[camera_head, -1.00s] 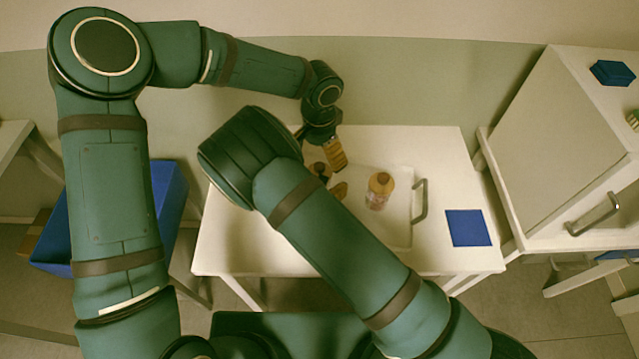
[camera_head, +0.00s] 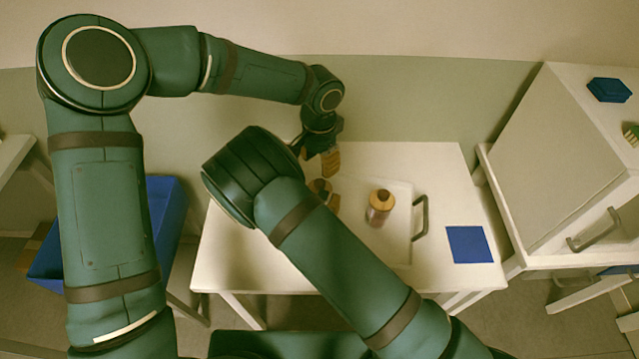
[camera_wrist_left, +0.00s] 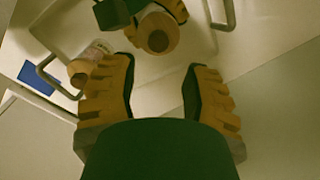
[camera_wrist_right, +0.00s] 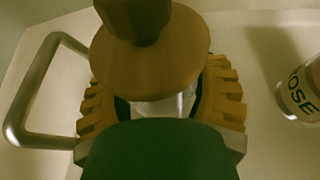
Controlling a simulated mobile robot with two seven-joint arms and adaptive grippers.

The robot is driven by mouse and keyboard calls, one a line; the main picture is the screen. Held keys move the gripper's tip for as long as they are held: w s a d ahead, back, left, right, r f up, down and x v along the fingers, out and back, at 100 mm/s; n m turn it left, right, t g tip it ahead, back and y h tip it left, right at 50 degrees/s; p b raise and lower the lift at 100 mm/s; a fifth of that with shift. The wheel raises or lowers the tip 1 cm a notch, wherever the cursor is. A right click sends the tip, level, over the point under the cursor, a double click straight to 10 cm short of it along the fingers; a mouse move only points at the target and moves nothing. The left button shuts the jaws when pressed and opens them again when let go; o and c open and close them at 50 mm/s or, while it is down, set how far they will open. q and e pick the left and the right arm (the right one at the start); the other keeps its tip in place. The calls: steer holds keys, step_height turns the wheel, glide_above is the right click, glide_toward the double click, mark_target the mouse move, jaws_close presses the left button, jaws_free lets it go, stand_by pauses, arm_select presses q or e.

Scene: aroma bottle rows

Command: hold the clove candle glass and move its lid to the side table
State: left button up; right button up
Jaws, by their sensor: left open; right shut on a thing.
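The clove candle glass (camera_wrist_right: 165,106) is between the fingers of my right gripper (camera_wrist_right: 162,118), which is shut on it. Its round wooden lid (camera_wrist_right: 150,68) with a dark knob sits over the glass and hides most of it and any label. In the left wrist view the lid (camera_wrist_left: 158,32) shows from above. My left gripper (camera_wrist_left: 156,82) is open and empty, with the lid beyond its fingertips. In the head view my left gripper (camera_head: 328,162) is just above and behind the lid. My right gripper there is mostly hidden behind my forearm.
A glass labelled "ROSE" (camera_wrist_right: 302,92) with a wooden top (camera_head: 381,199) stands right of the held glass on a white tray (camera_head: 402,245) with handles (camera_head: 421,216). A blue mat (camera_head: 468,244) lies on the table's right. A blue bin (camera_head: 163,212) is at left, a cabinet (camera_head: 560,160) at right.

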mark_target(320, 182)
arm_select(q)
steer(key=shift+m, duration=0.3)
step_height(320, 182, down, 8)
steer(key=shift+s+f, duration=0.1)
stand_by(0.5)
jaws_close()
steer(key=shift+r, duration=0.3)
stand_by(0.8)
steer(key=shift+r, duration=0.85)
steer(key=shift+r, duration=2.05)
arm_select(e)
steer(key=o, duration=1.4)
